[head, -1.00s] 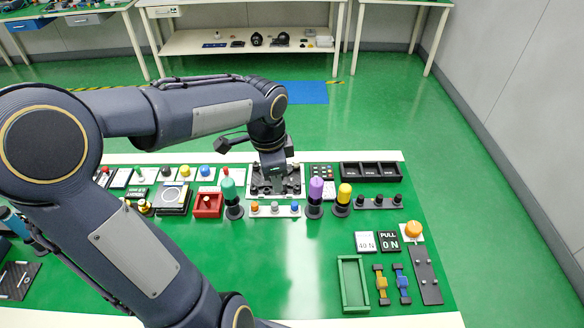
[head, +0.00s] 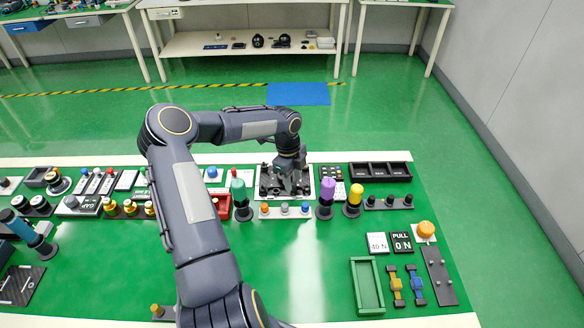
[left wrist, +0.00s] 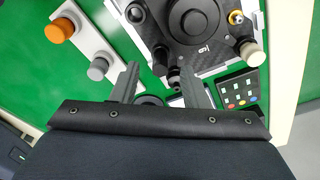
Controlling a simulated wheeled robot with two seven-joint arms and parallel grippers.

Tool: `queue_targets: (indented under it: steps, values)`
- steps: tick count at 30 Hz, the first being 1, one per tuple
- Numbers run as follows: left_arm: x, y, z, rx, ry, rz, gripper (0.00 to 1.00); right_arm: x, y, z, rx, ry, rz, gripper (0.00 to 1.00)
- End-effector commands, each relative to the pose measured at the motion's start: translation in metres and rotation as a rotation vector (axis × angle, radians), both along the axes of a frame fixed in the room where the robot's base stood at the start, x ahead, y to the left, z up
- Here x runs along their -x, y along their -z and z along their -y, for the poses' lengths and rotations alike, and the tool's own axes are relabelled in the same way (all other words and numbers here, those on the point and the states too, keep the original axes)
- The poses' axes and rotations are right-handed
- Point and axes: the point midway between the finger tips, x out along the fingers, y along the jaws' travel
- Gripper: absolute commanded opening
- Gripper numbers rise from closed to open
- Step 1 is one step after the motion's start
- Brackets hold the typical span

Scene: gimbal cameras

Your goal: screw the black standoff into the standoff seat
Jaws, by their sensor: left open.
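The black gimbal plate (head: 265,189) sits on a white board at the back middle of the table. My left gripper (head: 289,183) points down over it and hides part of it. In the left wrist view the dark carbon plate (left wrist: 206,58) carries a big round black motor. My left gripper (left wrist: 158,72) is open, its two fingers apart near the plate's edge. A small black cylindrical part (left wrist: 174,79), possibly the black standoff, shows between the fingers near the right one; I cannot tell whether it touches. I cannot make out which hole is the standoff seat. My right gripper is not in view.
Purple (head: 327,196) and yellow (head: 353,197) tools stand right of the plate, a green one (head: 238,194) left of it. A strip of colored knobs (head: 285,211) lies in front. The table's front middle is mostly clear.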

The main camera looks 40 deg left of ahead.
Motion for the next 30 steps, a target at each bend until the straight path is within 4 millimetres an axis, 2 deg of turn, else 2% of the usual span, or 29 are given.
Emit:
queue_targets:
  steps: [6,17,26,30]
  values:
    - [0.000,0.023,0.003,0.001,0.000,-0.001,0.41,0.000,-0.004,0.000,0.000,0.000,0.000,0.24]
    - [0.000,0.027,0.004,-0.001,-0.001,0.000,0.40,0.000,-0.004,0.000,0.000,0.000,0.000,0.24]
    - [0.000,0.027,0.004,-0.001,-0.001,0.000,0.01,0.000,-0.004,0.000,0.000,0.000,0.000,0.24]
    - [0.000,0.027,0.004,-0.001,0.013,0.000,0.00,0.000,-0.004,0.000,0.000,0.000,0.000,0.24]
